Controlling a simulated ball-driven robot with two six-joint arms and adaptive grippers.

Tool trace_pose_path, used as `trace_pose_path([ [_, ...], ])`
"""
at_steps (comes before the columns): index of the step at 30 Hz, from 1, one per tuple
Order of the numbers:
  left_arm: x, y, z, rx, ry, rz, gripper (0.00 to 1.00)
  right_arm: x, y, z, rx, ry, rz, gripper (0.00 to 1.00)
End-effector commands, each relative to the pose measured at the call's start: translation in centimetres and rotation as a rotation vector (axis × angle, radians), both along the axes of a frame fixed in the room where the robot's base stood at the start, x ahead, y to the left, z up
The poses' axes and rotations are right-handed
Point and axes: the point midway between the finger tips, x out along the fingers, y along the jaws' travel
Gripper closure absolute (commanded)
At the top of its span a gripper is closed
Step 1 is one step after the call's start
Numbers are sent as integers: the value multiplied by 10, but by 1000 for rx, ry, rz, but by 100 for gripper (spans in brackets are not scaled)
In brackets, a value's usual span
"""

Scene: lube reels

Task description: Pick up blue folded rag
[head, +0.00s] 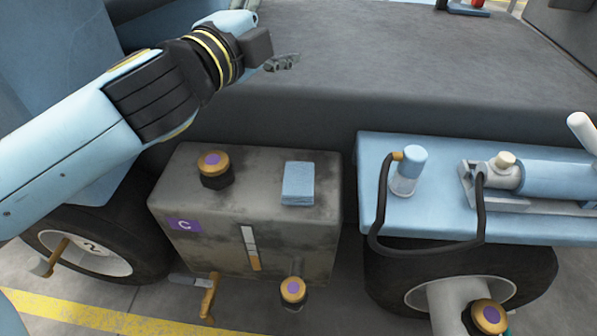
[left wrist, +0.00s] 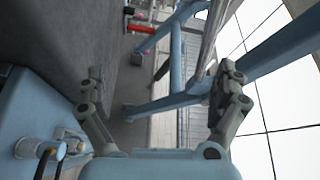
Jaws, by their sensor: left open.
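The blue folded rag (head: 297,184) lies flat on top of a grey box (head: 265,222) marked C, on the right part of its top face. My left gripper (head: 283,62) is above and behind the box, over the dark grey surface, well apart from the rag. In the left wrist view my left gripper (left wrist: 160,90) is open with nothing between its fingers. The rag does not show in the left wrist view. My right gripper is in neither view.
A yellow cap with a purple top (head: 214,168) stands on the box left of the rag. To the right, a light blue shelf (head: 440,218) carries a small bottle (head: 409,172), a black hose (head: 379,212) and a blue cylinder (head: 560,178). The dark surface (head: 400,70) behind is mostly clear.

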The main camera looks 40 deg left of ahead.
Motion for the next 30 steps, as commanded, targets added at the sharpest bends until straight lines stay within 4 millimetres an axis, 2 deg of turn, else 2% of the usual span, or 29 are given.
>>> trace_pose_path([
  [1, 10, -23, 21, 173, -87, -119, 0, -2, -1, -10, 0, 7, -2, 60],
  [3, 15, -64, 36, 450, -194, -309, 0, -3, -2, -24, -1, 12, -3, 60],
  [4, 15, -81, 35, 574, -228, -394, 0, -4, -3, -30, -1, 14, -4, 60],
  [6, 9, -117, 21, 860, -286, -595, 0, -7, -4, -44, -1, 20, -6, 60],
  [8, 1, -135, -6, 1102, -303, -771, 0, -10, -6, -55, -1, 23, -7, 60],
  [9, -4, -140, -29, 1254, -296, -887, 0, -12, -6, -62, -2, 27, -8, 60],
  [11, -13, -135, -65, 1462, -259, -1057, 0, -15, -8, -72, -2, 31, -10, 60],
  [13, -22, -116, -102, 1662, -185, -1239, 0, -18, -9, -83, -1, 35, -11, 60],
  [16, -33, -76, -139, 1862, -49, -1452, 0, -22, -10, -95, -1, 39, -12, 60],
  [18, -39, -50, -154, 1943, 43, -1561, 0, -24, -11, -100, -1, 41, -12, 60],
  [22, -46, -21, -167, 2014, 154, -1677, 0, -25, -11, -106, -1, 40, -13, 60],
  [26, -47, -17, -182, 2025, 184, -1710, 0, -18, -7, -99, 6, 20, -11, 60],
  [30, -44, -23, -201, 2021, 182, -1710, 0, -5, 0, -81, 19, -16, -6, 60],
])
